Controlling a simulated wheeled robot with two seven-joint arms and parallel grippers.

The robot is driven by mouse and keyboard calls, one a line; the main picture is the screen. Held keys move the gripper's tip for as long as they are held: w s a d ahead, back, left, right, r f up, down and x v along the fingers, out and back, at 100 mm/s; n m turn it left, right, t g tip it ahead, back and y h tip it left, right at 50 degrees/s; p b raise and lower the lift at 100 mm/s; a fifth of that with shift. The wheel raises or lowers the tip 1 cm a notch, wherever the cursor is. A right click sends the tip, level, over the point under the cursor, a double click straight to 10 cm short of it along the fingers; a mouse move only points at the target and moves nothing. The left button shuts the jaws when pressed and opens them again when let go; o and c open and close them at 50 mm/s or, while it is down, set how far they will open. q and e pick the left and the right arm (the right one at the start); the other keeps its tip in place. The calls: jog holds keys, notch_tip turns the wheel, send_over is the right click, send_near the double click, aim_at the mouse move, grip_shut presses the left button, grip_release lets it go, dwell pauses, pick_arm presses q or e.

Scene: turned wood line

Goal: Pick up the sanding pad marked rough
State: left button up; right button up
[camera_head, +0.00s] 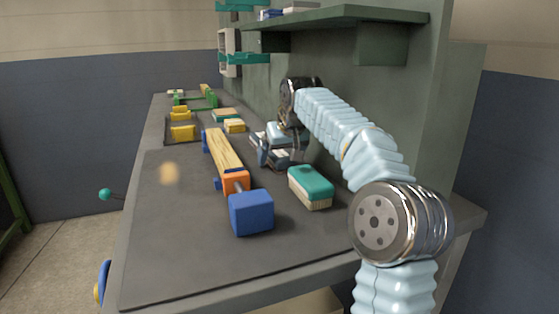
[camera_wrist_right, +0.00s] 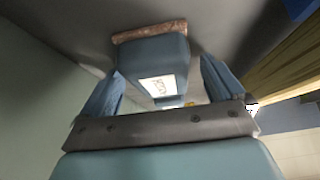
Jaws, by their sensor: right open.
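A blue sanding pad (camera_wrist_right: 158,65) with a brown, rough-looking face along its far edge shows in the right wrist view. It bears a white label with dark lettering too small and blurred to read surely. My right gripper (camera_wrist_right: 161,82) is open, with one blue finger on each side of the pad and visible gaps between. In the head view my right gripper (camera_head: 272,154) is low over the bench beside the back wall, right of the clamp. The pad cannot be told apart from the gripper there. My left gripper is not in view.
A clamp with a wooden bar (camera_head: 222,149) and blue end block (camera_head: 251,212) lies left of my right gripper. Yellow blocks (camera_head: 183,133) sit further back. A shelf (camera_head: 340,17) overhangs. The mat's left front (camera_head: 180,240) is clear.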

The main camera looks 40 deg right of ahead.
aim_at(281, 154)
jog(key=c, duration=1.2)
jog(key=shift+r, duration=0.1)
notch_tip(281, 154, up, 7)
jog(key=shift+f, duration=0.1)
jog(key=s+a+b, duration=0.1)
jog(key=s+b, duration=0.1)
jog(key=s, duration=0.3)
jog(key=s+a+b, duration=0.1)
jog(key=s+a, duration=0.1)
jog(key=s, duration=0.3)
jog(key=s+a+b, duration=0.2)
jog(key=s, duration=0.4)
jog(key=shift+b, duration=0.35)
jog(key=shift+s+a, duration=0.25)
jog(key=shift+s, duration=0.4)
